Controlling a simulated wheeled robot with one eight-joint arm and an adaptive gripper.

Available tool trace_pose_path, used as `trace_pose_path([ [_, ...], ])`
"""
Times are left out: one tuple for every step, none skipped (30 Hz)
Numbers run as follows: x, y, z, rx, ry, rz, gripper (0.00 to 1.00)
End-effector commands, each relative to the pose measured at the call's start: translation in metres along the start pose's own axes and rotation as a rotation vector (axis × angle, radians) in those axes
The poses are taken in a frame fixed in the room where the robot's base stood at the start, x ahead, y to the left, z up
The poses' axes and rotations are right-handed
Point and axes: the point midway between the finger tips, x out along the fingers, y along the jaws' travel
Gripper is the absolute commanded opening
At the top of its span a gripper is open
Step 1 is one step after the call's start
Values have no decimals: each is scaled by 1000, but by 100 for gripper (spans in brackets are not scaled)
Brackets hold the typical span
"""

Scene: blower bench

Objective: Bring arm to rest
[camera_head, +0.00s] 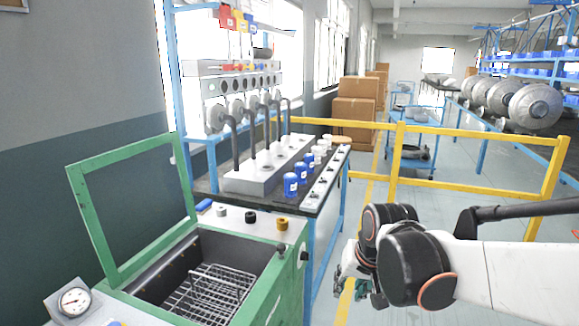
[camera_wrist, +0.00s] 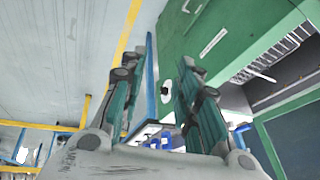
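My gripper (camera_head: 354,288) hangs at the end of my white and black arm in the head view, right of the green chest and over the floor. In the wrist view my gripper (camera_wrist: 158,78) shows its two teal fingers spread apart with nothing between them. It is open and empty. The green chest (camera_head: 262,292) stands to its left with its framed lid (camera_head: 88,215) raised and a wire basket (camera_head: 205,295) inside. The chest's green side (camera_wrist: 200,45) also shows beyond the fingers in the wrist view.
A bench (camera_head: 325,205) with blue-labelled bottles (camera_head: 290,185) and a row of hoses stands behind the chest. A yellow railing (camera_head: 470,185) runs behind my arm. A pressure gauge (camera_head: 74,301) sits at the lower left. The floor (camera_head: 420,230) between bench and railing is clear.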

Motion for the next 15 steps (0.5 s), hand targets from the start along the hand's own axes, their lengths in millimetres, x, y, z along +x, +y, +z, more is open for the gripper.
trace_pose_path([
  [-13,7,9,-7,13,4,30],
  [-20,10,13,-15,22,6,30],
  [-28,14,20,-23,34,9,30],
  [-35,17,24,-30,42,11,30],
  [-41,20,29,-37,50,13,30],
  [-48,24,36,-46,63,16,30],
  [-54,28,41,-52,71,19,30],
  [-59,31,47,-59,79,22,30],
  [-65,35,54,-69,91,26,30],
  [-69,38,59,-75,100,29,30],
  [-74,42,65,-83,108,32,30],
  [-79,46,72,-92,119,37,30],
  [-82,48,78,-99,128,40,30],
  [-86,52,84,-106,136,43,30],
  [-90,56,92,-115,147,48,30],
])
